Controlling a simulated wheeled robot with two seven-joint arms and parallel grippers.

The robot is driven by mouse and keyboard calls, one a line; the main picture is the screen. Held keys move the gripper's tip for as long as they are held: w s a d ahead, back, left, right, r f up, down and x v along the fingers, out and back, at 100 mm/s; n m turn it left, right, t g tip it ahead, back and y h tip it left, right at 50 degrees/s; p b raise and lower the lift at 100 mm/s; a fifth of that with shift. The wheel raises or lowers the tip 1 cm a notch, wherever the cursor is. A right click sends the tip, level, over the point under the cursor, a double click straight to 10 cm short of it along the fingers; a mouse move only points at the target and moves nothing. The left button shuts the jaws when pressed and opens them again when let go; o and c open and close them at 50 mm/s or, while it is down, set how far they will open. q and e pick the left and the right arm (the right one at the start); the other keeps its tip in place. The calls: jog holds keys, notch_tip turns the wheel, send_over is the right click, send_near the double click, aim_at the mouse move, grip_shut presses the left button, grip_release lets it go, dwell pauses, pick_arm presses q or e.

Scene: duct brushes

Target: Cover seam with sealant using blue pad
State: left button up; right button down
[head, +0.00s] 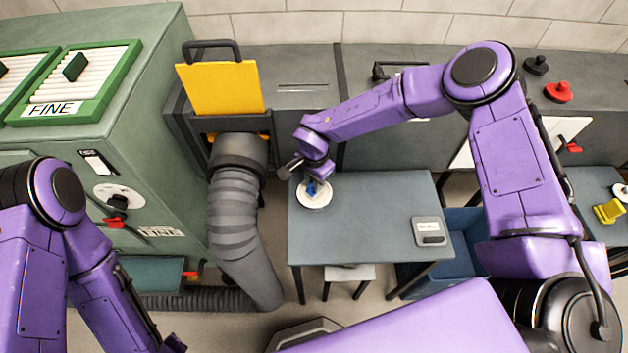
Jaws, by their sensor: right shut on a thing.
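The blue pad (311,189) is small and sits over a round white dish (318,202) at the left end of the grey table. My right gripper (314,178) is above the dish, pointing down, and is shut on the blue pad. I cannot tell whether the pad touches what is in the dish. Sealant cannot be made out. A grey ribbed duct (233,215) hangs from a collar left of the table; no seam can be clearly picked out on it. My left arm comes in at the lower left, and its gripper is outside the picture.
The grey table (370,225) is mostly clear, with a small light-grey box (429,232) at its right. A yellow panel (221,88) stands above the duct. A green cabinet (170,120) is at left. A blue bin (465,240) and a yellow brush-like item (609,211) are at right.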

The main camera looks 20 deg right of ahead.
dwell(0.3)
notch_tip(320, 180, up, 7)
jog(key=p, duration=0.6)
dwell(0.7)
